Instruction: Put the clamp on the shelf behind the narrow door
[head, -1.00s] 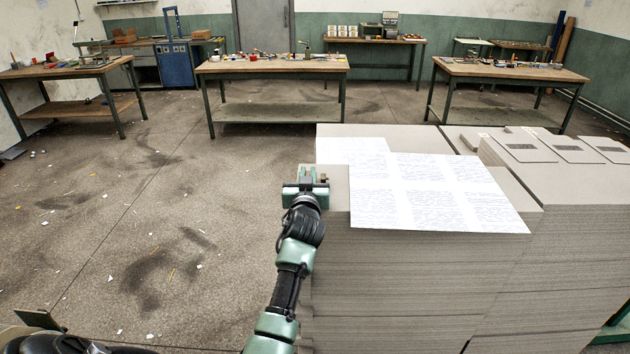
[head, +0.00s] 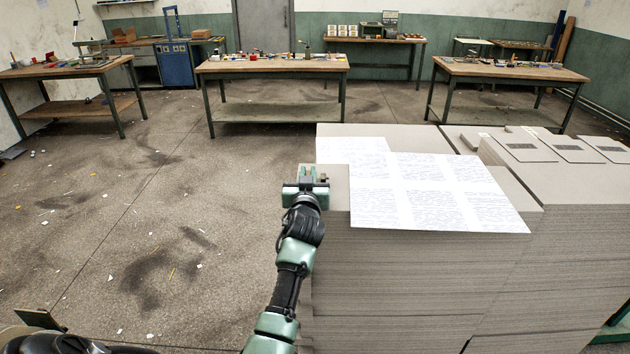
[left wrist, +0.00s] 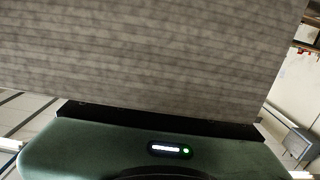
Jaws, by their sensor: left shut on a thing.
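My left gripper (head: 306,186) is at the left edge of the front greyboard stack, near the height of its top. In the left wrist view, a grey layered board face fills the space beyond my green gripper body, and the fingertips are not visible. A tall grey door (head: 264,25) is shut in the back wall. I cannot tell whether it is the narrow door. No shelf behind a door is visible. My right gripper is out of view.
Greyboard stacks (head: 410,285) fill the front right, with printed sheets (head: 440,192) on top. Workbenches with tools stand behind: left (head: 68,70), middle (head: 272,66) and right (head: 512,73). A blue cabinet (head: 174,64) stands at the back left. The floor to the left is open, with scattered scraps.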

